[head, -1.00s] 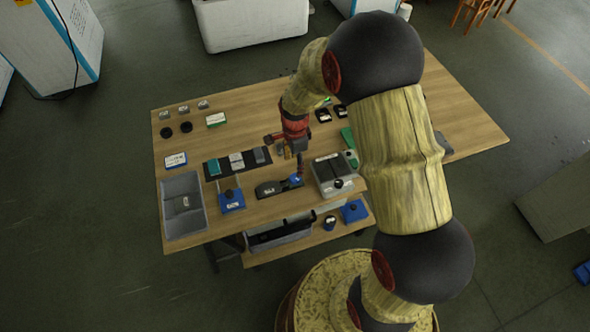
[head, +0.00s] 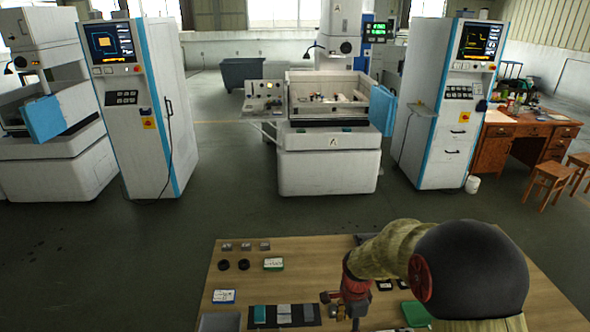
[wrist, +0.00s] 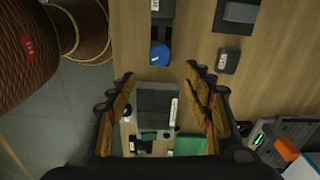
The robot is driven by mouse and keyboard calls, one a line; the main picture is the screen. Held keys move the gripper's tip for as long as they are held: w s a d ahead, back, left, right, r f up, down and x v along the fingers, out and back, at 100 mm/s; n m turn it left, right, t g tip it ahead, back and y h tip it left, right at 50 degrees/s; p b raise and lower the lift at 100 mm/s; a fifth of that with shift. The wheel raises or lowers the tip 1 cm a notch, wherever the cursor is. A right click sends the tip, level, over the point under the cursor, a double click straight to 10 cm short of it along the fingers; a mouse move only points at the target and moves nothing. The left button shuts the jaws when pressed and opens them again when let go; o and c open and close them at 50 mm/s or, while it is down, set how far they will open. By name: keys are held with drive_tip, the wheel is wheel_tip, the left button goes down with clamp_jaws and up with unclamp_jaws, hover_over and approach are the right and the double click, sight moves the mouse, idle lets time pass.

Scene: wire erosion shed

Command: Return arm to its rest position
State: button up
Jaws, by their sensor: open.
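My arm reaches over the wooden workbench (head: 330,252) from the lower right of the head view. My gripper (head: 345,312), red and dark, hangs over the bench right of a dark mat (head: 268,323) with several small blocks. In the wrist view my gripper (wrist: 160,74) is open, its two yellowish fingers wide apart with nothing held between them. Below and between the fingers lie a grey box (wrist: 153,100) and a blue round-topped item (wrist: 160,55). The lower part of the arm is outside the head view.
A grey tray (head: 220,322) is cut off below. Beyond open floor stand a machine (head: 328,165) and control cabinets (head: 150,110).

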drive_tip(key=s+r+n+t+b, duration=0.1)
drive_tip(key=s+r+n+t, duration=0.1)
drive_tip(key=s+r+n, duration=0.6)
drive_tip(key=s+r+n+t+b, duration=0.1)
drive_tip(key=s+r+n+t, duration=0.2)
drive_tip(key=s+r+n, duration=0.5)
drive_tip(key=shift+s+r+n+t, duration=0.35)
drive_tip(key=shift+s+r, duration=2.6)
drive_tip(key=shift+r, duration=2.7)
